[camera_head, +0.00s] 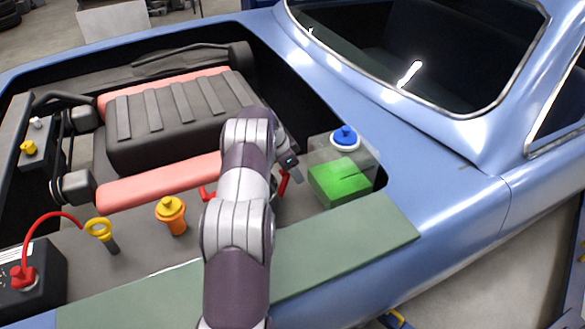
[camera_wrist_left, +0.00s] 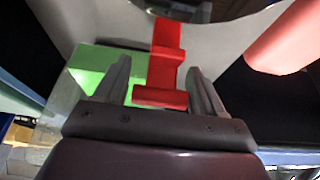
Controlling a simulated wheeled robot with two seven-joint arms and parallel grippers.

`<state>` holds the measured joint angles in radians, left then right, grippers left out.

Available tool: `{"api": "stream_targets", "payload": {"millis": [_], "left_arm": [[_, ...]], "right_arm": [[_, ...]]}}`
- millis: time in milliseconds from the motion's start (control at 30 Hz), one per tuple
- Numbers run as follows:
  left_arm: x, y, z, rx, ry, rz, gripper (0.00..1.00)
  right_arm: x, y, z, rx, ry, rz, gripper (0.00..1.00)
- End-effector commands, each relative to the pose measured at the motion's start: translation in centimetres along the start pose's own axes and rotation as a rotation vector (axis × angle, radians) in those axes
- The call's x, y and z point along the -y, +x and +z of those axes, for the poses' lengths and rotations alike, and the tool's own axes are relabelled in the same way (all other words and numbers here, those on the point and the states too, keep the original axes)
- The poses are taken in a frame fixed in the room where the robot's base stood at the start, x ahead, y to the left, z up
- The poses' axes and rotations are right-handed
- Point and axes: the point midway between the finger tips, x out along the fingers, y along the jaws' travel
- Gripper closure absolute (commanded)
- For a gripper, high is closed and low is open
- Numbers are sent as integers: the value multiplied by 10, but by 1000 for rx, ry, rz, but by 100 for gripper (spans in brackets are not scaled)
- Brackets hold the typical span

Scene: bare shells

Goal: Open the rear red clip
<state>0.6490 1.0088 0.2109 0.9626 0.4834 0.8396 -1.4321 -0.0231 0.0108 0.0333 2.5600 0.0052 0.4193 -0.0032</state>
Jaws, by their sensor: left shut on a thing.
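My left arm reaches in from the bottom of the head view over the engine bay, and its gripper (camera_head: 291,168) is at the right side of the bay. The rear red clip (camera_head: 284,183) shows just below the gripper, partly hidden by the arm. In the left wrist view the red clip (camera_wrist_left: 164,68) has an upright strip and a wide crossbar at its near end. Another red clip (camera_head: 207,192) shows left of the arm, partly hidden. My right gripper is not in view.
A pink-red tube (camera_head: 155,185) and the ribbed dark engine cover (camera_head: 180,120) lie left. An orange cap (camera_head: 171,214) and yellow ring (camera_head: 98,229) are nearer.

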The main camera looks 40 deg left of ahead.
Motion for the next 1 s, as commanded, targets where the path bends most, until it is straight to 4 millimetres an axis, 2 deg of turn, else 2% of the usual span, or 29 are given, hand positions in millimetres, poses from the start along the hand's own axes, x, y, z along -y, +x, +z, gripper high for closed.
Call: {"api": "stream_targets", "payload": {"millis": [33,167,200,233,533,633,867,900,1000], "left_arm": [[-5,7,6,10,-5,18,86],[-5,7,6,11,-5,19,86],[-6,7,6,11,-5,19,18],[-5,7,6,11,-5,18,8],[-2,2,3,5,-2,8,8],[-1,-10,2,3,-1,5,8],[0,-73,3,4,-2,5,8],[-1,-91,0,6,-4,8,8],[-1,-112,0,6,-5,11,8]], "right_arm": [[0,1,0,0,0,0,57],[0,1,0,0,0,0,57],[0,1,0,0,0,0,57],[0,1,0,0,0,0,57],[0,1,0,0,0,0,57],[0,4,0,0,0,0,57],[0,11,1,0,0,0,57],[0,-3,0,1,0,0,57],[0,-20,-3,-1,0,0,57]]}}
